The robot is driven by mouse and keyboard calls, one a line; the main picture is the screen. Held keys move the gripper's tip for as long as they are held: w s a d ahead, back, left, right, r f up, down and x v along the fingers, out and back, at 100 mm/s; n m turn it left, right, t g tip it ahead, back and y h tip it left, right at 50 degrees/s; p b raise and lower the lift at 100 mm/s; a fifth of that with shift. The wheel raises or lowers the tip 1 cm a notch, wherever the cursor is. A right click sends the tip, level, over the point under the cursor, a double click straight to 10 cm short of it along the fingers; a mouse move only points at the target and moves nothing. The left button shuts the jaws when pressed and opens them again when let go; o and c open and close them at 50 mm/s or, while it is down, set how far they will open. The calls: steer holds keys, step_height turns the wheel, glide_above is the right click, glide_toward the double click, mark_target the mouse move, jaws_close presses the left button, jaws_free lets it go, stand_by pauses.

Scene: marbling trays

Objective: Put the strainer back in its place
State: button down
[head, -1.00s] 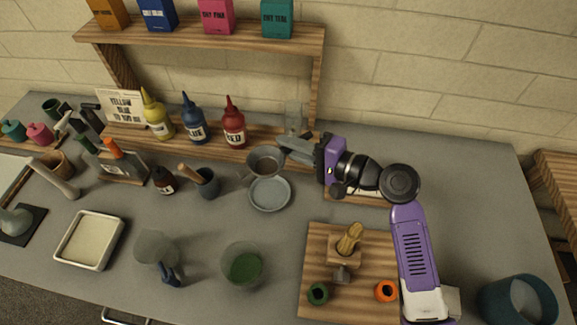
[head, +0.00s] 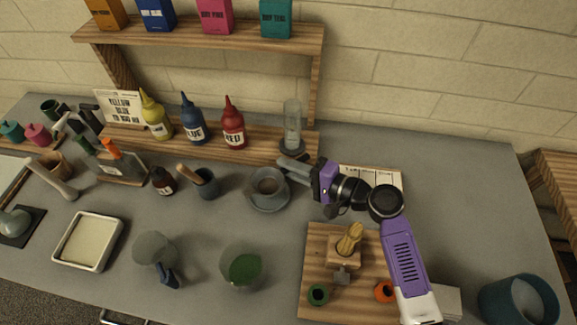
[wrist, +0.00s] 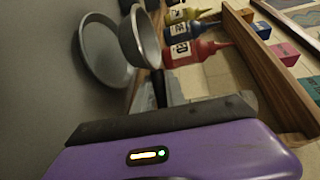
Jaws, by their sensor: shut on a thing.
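The strainer (head: 268,181) is a small grey metal cup, seen in the head view over the round grey dish (head: 270,207). In the wrist view the strainer (wrist: 144,38) overlaps the dish (wrist: 92,62). I cannot tell whether the strainer touches the dish or hangs just above it. My gripper (head: 284,168) reaches in from the right and is shut on the strainer at its right side. The grip itself is mostly hidden behind the dark finger in the wrist view.
A glass cylinder (head: 292,127) and the red bottle (head: 233,127) stand behind on the low wooden shelf. A dark mortar with a pestle (head: 206,184) stands left of the dish. A wooden board (head: 318,245) lies in front right. The counter just in front of the dish is clear.

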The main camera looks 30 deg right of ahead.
steer(key=shift+s+f+b, duration=0.1)
steer(key=shift+f+b, duration=0.35)
steer(key=shift+f, duration=0.25)
steer(key=c, duration=1.4)
jaws_free()
steer(key=shift+f, duration=0.15)
steer(key=shift+s, duration=0.1)
steer(key=shift+r+p, duration=0.5)
steer(key=shift+p, duration=0.1)
steer(key=b+v, duration=0.1)
steer(key=v, duration=0.7)
steer(key=r+b+v, duration=0.1)
steer(key=v, duration=0.3)
steer(key=shift+b, duration=0.3)
